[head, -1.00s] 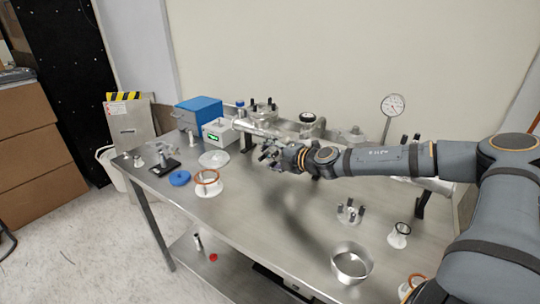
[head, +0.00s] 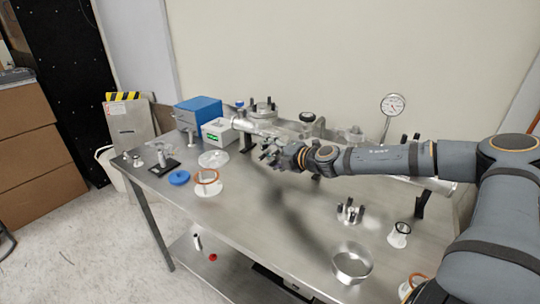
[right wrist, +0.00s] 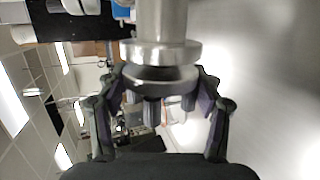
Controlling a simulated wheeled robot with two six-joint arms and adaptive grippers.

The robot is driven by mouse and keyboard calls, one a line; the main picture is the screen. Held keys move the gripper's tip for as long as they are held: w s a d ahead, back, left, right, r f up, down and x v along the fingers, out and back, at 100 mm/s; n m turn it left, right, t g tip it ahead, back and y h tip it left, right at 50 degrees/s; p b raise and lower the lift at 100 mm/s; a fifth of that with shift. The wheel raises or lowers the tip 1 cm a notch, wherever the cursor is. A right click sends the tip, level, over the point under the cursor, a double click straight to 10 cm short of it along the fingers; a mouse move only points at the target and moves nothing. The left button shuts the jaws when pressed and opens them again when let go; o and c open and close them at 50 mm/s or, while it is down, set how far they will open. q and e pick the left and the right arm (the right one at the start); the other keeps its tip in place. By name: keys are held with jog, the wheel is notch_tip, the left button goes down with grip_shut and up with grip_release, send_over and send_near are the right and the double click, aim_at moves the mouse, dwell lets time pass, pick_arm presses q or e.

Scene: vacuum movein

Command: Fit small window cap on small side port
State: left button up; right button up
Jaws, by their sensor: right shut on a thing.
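My right gripper (head: 270,155) is at the near side of the metal chamber, around its left half. In the right wrist view its two fingers (right wrist: 158,105) are closed around the small window cap (right wrist: 155,80), a grey disc with several short dark-tipped pins. The cap faces the bright round flange of the small side port (right wrist: 160,52), roughly lined up with it and very close. I cannot tell whether they touch. In the head view the gripper largely hides the cap and port. My left gripper is not in view.
A copper ring on a white stand (head: 207,183), a blue disc (head: 179,178) and a display box (head: 216,131) stand at left. The table's front middle is clear.

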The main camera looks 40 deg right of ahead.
jog(key=shift+w+d, duration=0.15)
jog(key=shift+d, duration=0.15)
dwell(0.5)
jog(key=o, duration=1.3)
jog(key=shift+s+a, duration=0.3)
jog(key=shift+a, duration=0.3)
jog(key=s+a, duration=0.2)
jog(key=a, duration=0.3)
jog(key=r+p, duration=3)
jog(key=shift+s+a, duration=0.15)
jog(key=shift+a, duration=0.2)
